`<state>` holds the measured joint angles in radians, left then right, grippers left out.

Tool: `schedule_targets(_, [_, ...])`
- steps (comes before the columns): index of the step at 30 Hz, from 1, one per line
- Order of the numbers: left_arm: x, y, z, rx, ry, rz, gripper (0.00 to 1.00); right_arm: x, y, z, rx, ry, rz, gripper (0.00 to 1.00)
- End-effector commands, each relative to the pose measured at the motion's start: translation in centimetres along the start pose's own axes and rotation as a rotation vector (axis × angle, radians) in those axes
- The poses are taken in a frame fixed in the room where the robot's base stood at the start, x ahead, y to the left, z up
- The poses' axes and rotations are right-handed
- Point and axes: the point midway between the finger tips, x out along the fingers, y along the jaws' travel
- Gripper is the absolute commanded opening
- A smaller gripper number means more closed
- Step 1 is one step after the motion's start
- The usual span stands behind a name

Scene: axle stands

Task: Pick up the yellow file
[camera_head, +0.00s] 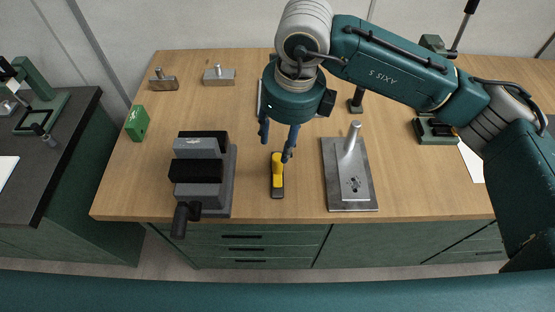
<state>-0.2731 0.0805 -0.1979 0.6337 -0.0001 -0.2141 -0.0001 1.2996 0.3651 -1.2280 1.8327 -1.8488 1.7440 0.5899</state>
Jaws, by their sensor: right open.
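The yellow file (277,168) lies on the wooden workbench (300,207), in the middle near the front edge. It has a yellow upper part and a dark base. My right gripper (277,148) points down just above and behind its far end, with its two dark blue fingers spread apart. Nothing shows between the fingers, and I cannot tell whether one touches the file. My left gripper is not in view.
A dark vise (204,170) stands left of the file. A grey metal stand with a post (349,178) stands to its right. A green box (137,123) and two metal blocks (219,76) (163,81) are further left and back.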

Motion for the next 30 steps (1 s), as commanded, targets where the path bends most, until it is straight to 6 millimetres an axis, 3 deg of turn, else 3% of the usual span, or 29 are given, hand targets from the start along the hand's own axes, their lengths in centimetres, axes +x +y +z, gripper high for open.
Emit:
schedule_targets(3, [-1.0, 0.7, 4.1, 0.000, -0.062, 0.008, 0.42, 1.6, 0.0, 0.0, 0.002, 0.002, 0.002, 0.43])
schedule_targets(7, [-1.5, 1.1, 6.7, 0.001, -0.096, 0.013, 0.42, 2.7, 0.0, 0.0, 0.001, 0.000, 0.001, 0.43])
schedule_targets(11, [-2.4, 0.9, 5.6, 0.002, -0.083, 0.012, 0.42, 3.7, 0.1, -0.1, 0.001, 0.003, 0.003, 0.43])
schedule_targets(15, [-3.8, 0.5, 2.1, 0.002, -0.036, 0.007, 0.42, 5.7, 0.3, -0.4, 0.001, 0.003, 0.003, 0.43])
schedule_targets(18, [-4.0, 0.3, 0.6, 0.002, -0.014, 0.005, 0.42, 7.2, 0.2, -0.3, 0.001, 0.001, 0.002, 0.43])
schedule_targets(22, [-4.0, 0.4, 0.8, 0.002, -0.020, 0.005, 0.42, 8.0, 0.2, -0.3, 0.000, -0.001, 0.002, 0.43])
schedule_targets(27, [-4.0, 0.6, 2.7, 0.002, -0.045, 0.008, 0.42, 8.1, 0.2, -0.3, -0.001, -0.002, 0.002, 0.43])
schedule_targets(28, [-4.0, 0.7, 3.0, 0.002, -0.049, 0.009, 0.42, 8.1, 0.2, -0.3, -0.001, -0.002, 0.002, 0.41])
schedule_targets(30, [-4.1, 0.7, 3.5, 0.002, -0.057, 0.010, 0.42, 8.1, 0.2, -0.3, 0.000, -0.002, 0.002, 0.27])
